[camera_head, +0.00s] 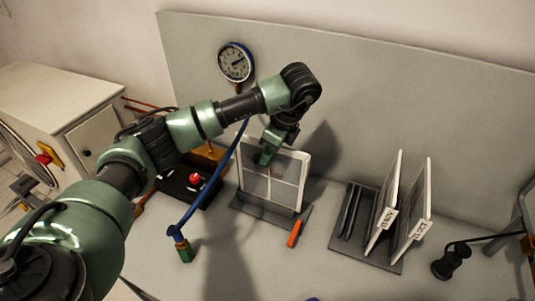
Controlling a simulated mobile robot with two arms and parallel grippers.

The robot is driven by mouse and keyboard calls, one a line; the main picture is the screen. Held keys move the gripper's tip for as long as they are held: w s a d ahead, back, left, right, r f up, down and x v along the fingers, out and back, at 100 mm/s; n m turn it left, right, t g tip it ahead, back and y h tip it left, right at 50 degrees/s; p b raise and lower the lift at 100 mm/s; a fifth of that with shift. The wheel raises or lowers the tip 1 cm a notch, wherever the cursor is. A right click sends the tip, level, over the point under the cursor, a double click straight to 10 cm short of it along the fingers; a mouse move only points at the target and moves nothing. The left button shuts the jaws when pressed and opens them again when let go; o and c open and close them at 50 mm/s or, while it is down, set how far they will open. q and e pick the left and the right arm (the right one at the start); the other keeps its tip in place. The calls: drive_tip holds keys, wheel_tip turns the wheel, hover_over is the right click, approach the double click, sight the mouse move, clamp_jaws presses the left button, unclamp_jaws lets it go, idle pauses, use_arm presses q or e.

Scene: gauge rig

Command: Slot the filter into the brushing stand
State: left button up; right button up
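A white-framed filter panel (287,190) with grey mesh and a crossbar stands upright at the middle of the bench. Its lower edge is at a low dark grey stand (262,212), which has an orange-red handle (295,233) at its right front. My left gripper (266,158) points down at the panel's upper middle and overlaps its top edge. The fingertips are too small to tell whether they grip the frame. My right gripper is not in view.
A slotted rack (366,262) at the right holds two tilted, labelled white panels (410,215); its left slots are empty. A round gauge (235,63) is at the back panel. A blue lever (208,188) crosses left of the filter. A black spool-like object (451,261) lies far right.

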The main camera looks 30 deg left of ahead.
use_arm(q)
drive_tip(key=o, duration=0.5)
drive_tip(key=v, duration=0.7)
drive_tip(key=shift+d+r, duration=0.15)
drive_tip(key=shift+r, duration=0.2)
idle(0.4)
